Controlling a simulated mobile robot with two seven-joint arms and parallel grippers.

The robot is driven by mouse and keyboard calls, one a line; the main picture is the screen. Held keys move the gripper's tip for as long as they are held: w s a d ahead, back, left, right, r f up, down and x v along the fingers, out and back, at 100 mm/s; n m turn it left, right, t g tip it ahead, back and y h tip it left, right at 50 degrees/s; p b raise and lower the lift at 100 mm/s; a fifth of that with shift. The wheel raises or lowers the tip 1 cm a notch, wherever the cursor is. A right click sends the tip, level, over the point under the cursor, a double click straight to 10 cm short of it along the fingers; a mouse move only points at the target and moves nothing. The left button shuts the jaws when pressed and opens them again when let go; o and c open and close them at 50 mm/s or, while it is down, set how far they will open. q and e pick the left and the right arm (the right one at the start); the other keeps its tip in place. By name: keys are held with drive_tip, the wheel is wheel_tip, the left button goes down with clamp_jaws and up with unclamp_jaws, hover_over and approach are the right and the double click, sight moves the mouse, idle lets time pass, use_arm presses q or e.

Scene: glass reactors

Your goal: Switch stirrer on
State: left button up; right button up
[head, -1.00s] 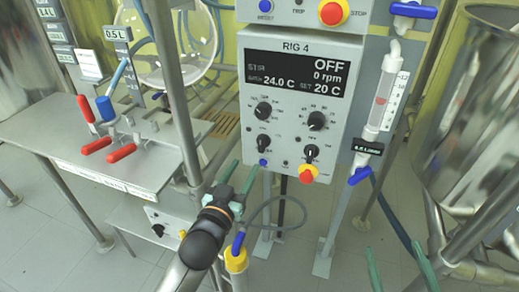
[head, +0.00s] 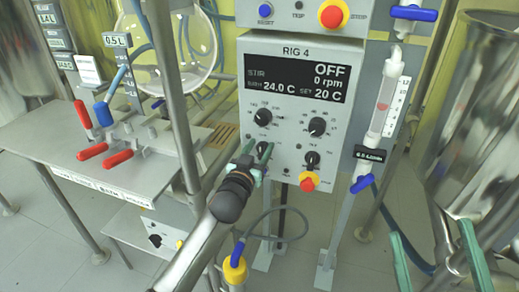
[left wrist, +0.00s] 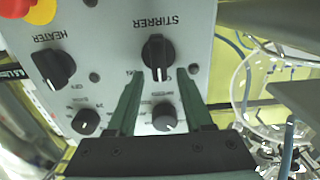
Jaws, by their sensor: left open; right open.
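The RIG 4 control box (head: 248,110) has a display (head: 297,78) reading STIR, OFF, 0 rpm, 24.0 C and set 20 C. The black stirrer knob (head: 262,147) is the lower left one on its face, partly hidden by my left gripper (head: 257,151). In the left wrist view, upside down, the stirrer knob (left wrist: 158,50) shows under the label STIRRER. My open left gripper (left wrist: 160,73) has its fingertips just short of the knob, one towards each side, apparently not gripping it. My right gripper (head: 429,230) is open and empty at the lower right.
The heater knob (head: 312,159) sits right of the stirrer knob, with a red and yellow stop button (head: 307,183) below it. Two more knobs are above. A flowmeter (head: 384,98) stands at right. A bench with red-handled valves (head: 118,159) is at left.

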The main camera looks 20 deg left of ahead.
use_arm(q)
drive_tip(key=shift+c, duration=0.2)
drive_tip(key=c, duration=0.7)
clamp_jaws()
drive_tip(key=shift+f, duration=0.15)
